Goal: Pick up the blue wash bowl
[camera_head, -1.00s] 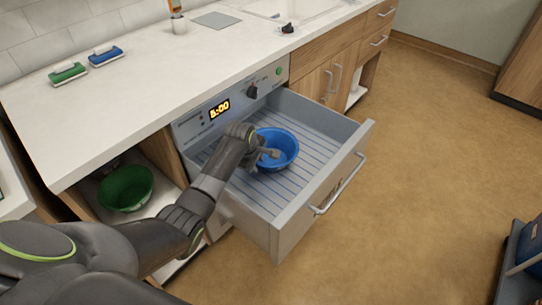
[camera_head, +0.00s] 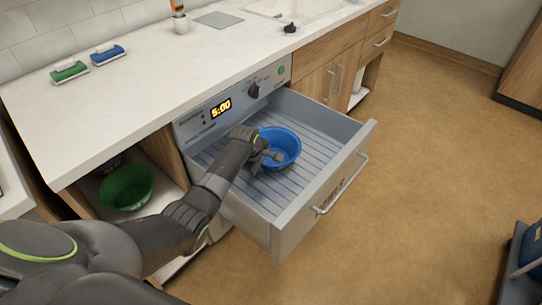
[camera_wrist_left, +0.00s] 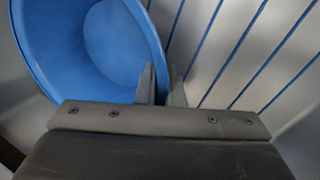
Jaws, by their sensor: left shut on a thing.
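The blue wash bowl (camera_head: 284,147) sits upright in the open drawer (camera_head: 309,197), toward its back left. It fills the upper left of the left wrist view (camera_wrist_left: 85,45). My left gripper (camera_head: 268,158) reaches in from the left and is shut on the bowl's near rim. In the left wrist view its two fingers (camera_wrist_left: 162,86) stand on either side of the bowl wall. The head view does not clearly show whether the bowl touches the drawer floor. My right gripper is in neither view.
The drawer's side walls and front panel with a handle (camera_head: 340,184) surround the bowl. A green bowl (camera_head: 126,187) stands on an open shelf at left. Green (camera_head: 69,72) and blue (camera_head: 107,54) brushes lie on the counter (camera_head: 140,90). Floor at right is mostly clear.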

